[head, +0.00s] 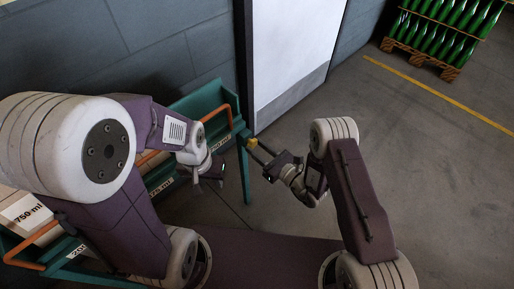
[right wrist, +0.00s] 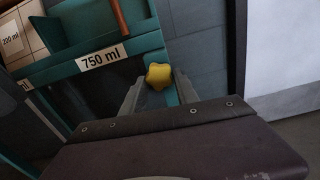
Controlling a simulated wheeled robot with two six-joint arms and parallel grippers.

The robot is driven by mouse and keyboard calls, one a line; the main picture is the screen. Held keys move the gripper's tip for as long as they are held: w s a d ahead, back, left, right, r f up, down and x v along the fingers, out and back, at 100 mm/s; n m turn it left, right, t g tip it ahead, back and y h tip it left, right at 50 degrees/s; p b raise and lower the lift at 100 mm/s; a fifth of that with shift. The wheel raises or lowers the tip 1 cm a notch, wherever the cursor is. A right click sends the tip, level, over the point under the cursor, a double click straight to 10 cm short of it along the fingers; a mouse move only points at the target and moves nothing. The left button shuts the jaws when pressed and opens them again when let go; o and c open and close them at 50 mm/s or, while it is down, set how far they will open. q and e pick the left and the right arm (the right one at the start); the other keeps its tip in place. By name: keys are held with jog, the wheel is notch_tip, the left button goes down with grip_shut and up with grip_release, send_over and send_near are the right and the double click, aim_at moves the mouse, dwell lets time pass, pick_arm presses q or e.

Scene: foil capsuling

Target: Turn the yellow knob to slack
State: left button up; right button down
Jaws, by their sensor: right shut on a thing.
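The yellow knob (head: 251,143) sits on the end of the green rack, at the top of its right-hand post. It is a lobed, star-shaped knob in the right wrist view (right wrist: 158,76). My right gripper (head: 257,151) reaches it from the right and is shut on it, with one grey finger on each side (right wrist: 158,90). The knob's front face shows between the fingertips. My left gripper (head: 211,180) hangs in front of the rack, empty, its fingers apart and touching nothing.
The green rack (head: 245,172) has orange rails, size labels such as 750 ml (right wrist: 103,57), and boxes at left. A pale door (head: 293,50) and grey wall stand behind. Green bottles on a pallet (head: 420,58) are far right. The floor (head: 420,150) at right is clear.

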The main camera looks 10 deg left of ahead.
jog(key=n, duration=0.4)
jog(key=shift+w+n, duration=0.1)
jog(key=shift+n, duration=0.2)
jog(key=n, duration=0.4)
jog(key=shift+d+n+p, duration=0.15)
jog(key=shift+n+p, duration=0.15)
jog(key=n, duration=0.4)
jog(key=shift+w+r+n, duration=0.1)
jog(key=shift+n, duration=0.2)
jog(key=n, duration=0.4)
jog(key=shift+r+n, duration=0.1)
jog(key=shift+n, duration=0.2)
jog(key=c, duration=0.9)
grip_release()
